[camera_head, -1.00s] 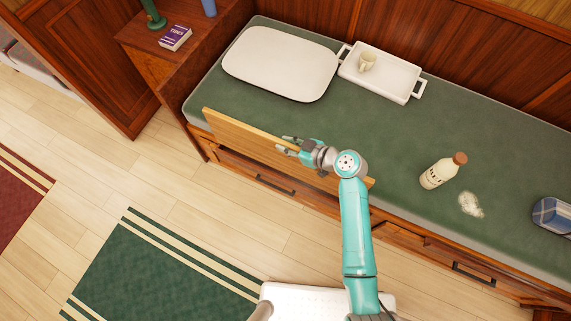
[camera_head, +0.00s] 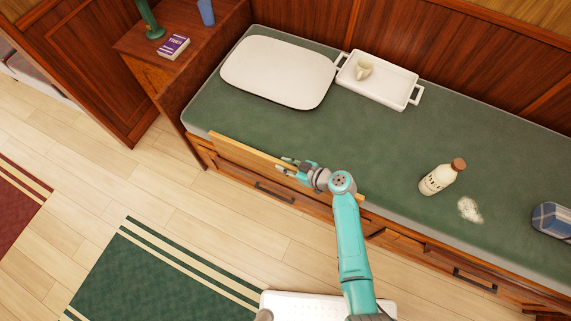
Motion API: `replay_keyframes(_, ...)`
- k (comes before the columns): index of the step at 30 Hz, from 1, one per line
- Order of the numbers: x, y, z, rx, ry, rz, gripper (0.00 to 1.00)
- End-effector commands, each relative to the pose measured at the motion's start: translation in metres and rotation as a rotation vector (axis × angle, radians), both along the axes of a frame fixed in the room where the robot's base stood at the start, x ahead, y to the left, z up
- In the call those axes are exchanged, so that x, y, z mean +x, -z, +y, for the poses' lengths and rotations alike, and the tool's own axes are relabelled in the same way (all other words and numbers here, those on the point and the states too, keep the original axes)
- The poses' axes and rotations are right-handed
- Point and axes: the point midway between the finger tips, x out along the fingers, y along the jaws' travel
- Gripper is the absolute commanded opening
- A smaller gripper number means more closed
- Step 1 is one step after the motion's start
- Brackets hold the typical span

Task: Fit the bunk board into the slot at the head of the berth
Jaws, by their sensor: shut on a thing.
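The bunk board (camera_head: 245,153) is a long, light wooden plank on edge along the front of the green berth (camera_head: 330,135). Its left end is near the berth's front left corner, by the wooden cabinet, and its right part is partly behind my arm. My gripper (camera_head: 288,166) is shut on the board near its middle, at the top edge. I cannot tell whether the board touches the berth frame. The slot is not clearly visible; the berth's head end, with the white pillow (camera_head: 278,72), is at the left.
A white tray (camera_head: 415,95) with a cup (camera_head: 364,68) lies beside the pillow. A bottle (camera_head: 442,177), a pale spill (camera_head: 469,209) and a blue plaid item (camera_head: 552,219) are on the right. The cabinet (camera_head: 178,75) holds a book (camera_head: 173,47). Drawers line the berth front.

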Motion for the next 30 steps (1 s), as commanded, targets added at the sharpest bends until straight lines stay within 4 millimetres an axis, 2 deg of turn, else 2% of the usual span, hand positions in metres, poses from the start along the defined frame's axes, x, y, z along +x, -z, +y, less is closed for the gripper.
replay_keyframes(9, 0.001, 0.000, 0.000, 0.002, 0.000, -0.003, 0.00)
replay_keyframes(10, 0.000, 0.002, 0.000, 0.000, 0.000, 0.001, 0.30)
replay_keyframes(12, 0.000, 0.002, 0.000, 0.000, 0.000, 0.000, 0.48)
replay_keyframes(13, 0.000, 0.002, 0.000, 0.000, 0.000, 0.000, 0.52)
replay_keyframes(24, -0.001, -0.001, -0.001, 0.000, 0.000, 0.000, 0.52)
replay_keyframes(30, -0.012, -0.012, -0.024, -0.001, 0.003, 0.000, 0.52)
